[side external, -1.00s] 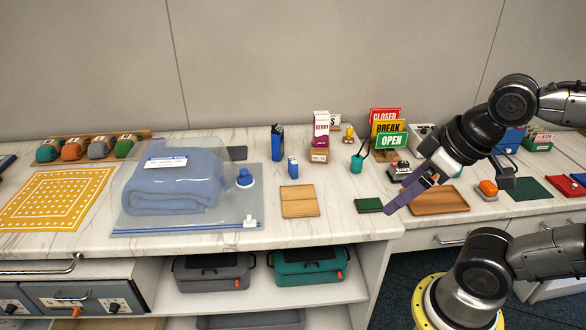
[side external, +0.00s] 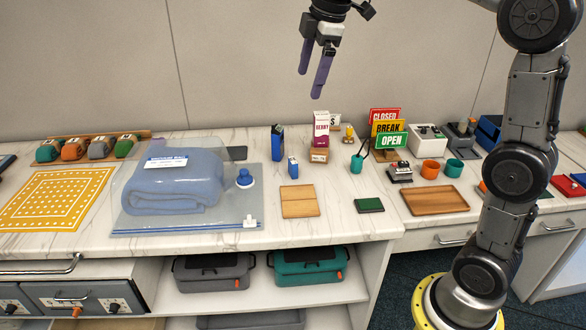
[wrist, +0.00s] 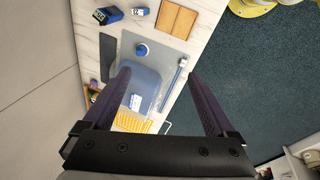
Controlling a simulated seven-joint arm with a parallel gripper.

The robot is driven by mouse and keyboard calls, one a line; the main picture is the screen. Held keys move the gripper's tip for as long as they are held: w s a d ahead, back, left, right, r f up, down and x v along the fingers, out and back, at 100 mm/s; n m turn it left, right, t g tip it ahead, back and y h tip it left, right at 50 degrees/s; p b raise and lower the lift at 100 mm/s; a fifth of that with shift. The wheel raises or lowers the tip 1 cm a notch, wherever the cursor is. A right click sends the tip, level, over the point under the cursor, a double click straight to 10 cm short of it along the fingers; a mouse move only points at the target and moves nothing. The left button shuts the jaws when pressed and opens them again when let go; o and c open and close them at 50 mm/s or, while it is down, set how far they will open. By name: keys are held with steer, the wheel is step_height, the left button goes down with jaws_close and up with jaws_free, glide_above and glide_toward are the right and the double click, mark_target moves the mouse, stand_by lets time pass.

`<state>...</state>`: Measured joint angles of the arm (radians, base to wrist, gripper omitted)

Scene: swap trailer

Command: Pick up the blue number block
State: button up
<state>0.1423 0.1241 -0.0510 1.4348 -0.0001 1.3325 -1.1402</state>
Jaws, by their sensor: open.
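A small blue block with a white marked face, which looks like the number block (side external: 293,167), stands on the marble counter just left of the middle in the side view. In the wrist view the block (wrist: 140,11) shows at the top edge; its marking is too small to read surely. My gripper (side external: 311,82) is open and empty, high above the counter and above the block's level. In the wrist view its two purple fingers (wrist: 157,75) are spread, with the bagged blue cloth below them.
A taller blue box (side external: 277,143) stands just behind and left of the block. A wooden board (side external: 300,201) lies in front. A clear bag with folded blue cloth (side external: 172,187) and a blue-knobbed item (side external: 244,178) are left. A boxed carton (side external: 321,130) and signs (side external: 390,140) stand right.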

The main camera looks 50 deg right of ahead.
steer(key=w+d+f, duration=0.3)
steer(key=w+f, duration=0.1)
steer(key=w, duration=0.2)
steer(key=g, duration=0.3)
glide_above(293, 160)
step_height(293, 160, down, 16)
steer(key=f, duration=0.7)
steer(key=shift+s+a+f, duration=0.15)
steer(key=shift+s+f, duration=0.05)
steer(key=shift+f, duration=0.05)
steer(key=shift+w+f, duration=0.2)
steer(key=shift+f, duration=2.65)
steer(key=shift+c, duration=0.2)
steer(key=c, duration=1.4)
